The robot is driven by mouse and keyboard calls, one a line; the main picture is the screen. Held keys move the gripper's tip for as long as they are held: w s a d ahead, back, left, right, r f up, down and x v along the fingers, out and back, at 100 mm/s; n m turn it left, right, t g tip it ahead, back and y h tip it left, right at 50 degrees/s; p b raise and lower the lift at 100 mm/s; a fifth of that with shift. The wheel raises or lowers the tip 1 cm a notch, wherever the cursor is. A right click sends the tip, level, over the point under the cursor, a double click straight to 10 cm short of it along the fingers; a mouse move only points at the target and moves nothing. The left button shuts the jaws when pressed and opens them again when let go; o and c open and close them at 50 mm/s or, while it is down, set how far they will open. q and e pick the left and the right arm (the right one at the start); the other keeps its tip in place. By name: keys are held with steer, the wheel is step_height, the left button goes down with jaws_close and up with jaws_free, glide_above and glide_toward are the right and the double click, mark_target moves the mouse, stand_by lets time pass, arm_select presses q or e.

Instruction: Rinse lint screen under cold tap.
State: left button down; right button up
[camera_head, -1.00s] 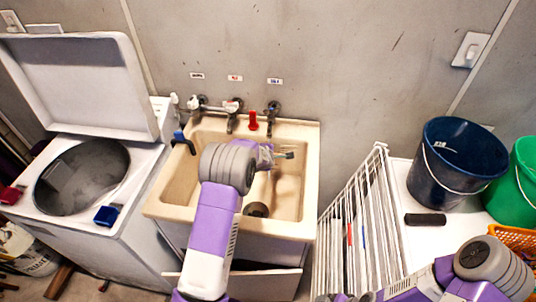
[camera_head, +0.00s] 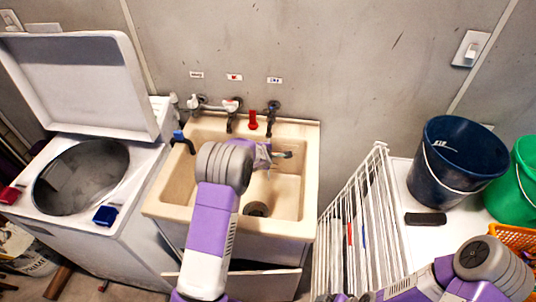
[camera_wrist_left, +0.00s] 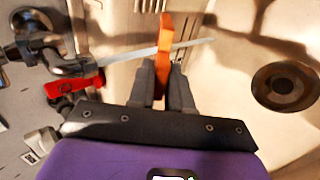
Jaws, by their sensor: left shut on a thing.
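My left gripper (camera_head: 275,156) reaches over the sink basin, partly hidden behind its wrist in the head view. In the left wrist view the gripper (camera_wrist_left: 165,75) is shut on an orange piece (camera_wrist_left: 164,42), seen narrow side on, which looks like part of the lint screen. The rest of the screen cannot be made out. The cold tap (camera_head: 272,108) is on the wall behind the basin and also shows in the left wrist view (camera_wrist_left: 40,48). A thin pale streak, looking like water, runs from its spout past the orange piece. My right gripper (camera_head: 340,297) is cut off at the bottom edge.
The beige sink (camera_head: 307,190) has a dark drain (camera_head: 257,209). A red object (camera_head: 253,121) stands on its back rim. An open washer (camera_head: 140,190) is left; a white rack (camera_head: 352,225) and blue bucket (camera_head: 455,165) are right.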

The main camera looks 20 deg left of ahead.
arm_select(q)
steer(key=s+d+r, duration=0.2)
steer(key=s+r, duration=0.1)
steer(key=s, duration=0.6)
steer(key=shift+s+d, duration=0.25)
steer(key=shift+s, duration=0.1)
stand_by(1.2)
steer(key=s+d+r+p, duration=0.1)
steer(key=s+r+p, duration=0.2)
steer(key=r+p, duration=0.4)
step_height(320, 180, up, 3)
steer(key=shift+s+p, duration=0.3)
steer(key=shift+s, duration=0.1)
stand_by(0.4)
